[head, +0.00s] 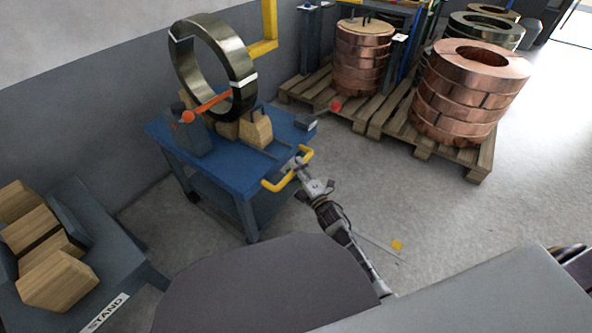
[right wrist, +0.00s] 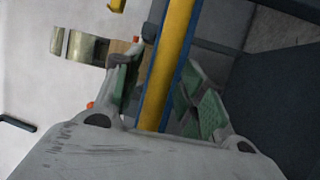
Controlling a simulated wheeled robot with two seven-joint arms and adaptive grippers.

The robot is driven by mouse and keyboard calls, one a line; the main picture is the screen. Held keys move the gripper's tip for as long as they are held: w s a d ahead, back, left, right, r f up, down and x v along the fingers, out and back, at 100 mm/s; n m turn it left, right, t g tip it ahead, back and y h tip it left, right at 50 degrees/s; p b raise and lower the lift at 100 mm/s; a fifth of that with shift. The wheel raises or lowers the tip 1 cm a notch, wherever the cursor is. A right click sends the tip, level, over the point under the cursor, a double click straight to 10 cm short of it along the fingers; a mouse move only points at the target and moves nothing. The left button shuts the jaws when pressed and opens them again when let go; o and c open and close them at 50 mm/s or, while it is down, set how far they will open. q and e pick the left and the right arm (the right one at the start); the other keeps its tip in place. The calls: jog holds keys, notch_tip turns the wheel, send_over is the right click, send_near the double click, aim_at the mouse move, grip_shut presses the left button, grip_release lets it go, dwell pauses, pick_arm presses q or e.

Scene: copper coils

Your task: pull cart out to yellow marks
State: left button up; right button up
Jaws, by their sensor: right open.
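The blue cart (head: 228,172) stands by the wall, with a yellow handle (head: 274,185) on its near right side. My right gripper (head: 296,166) is at the middle of this handle. In the right wrist view the yellow handle bar (right wrist: 172,62) runs between the two open green-padded fingers (right wrist: 160,80), with gaps visible beside it. A small yellow mark (head: 397,245) lies on the floor to the right of the cart, near a thin pale line. My left gripper is out of view.
A dark metal coil (head: 242,70) stands upright on the cart beside wooden blocks. Copper coils (head: 466,95) sit on pallets (head: 455,158) at the back right. A grey stand (head: 110,262) with wood blocks is at the left. The floor right of the cart is largely clear.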

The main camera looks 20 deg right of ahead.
jog(key=c, duration=0.7)
grip_shut()
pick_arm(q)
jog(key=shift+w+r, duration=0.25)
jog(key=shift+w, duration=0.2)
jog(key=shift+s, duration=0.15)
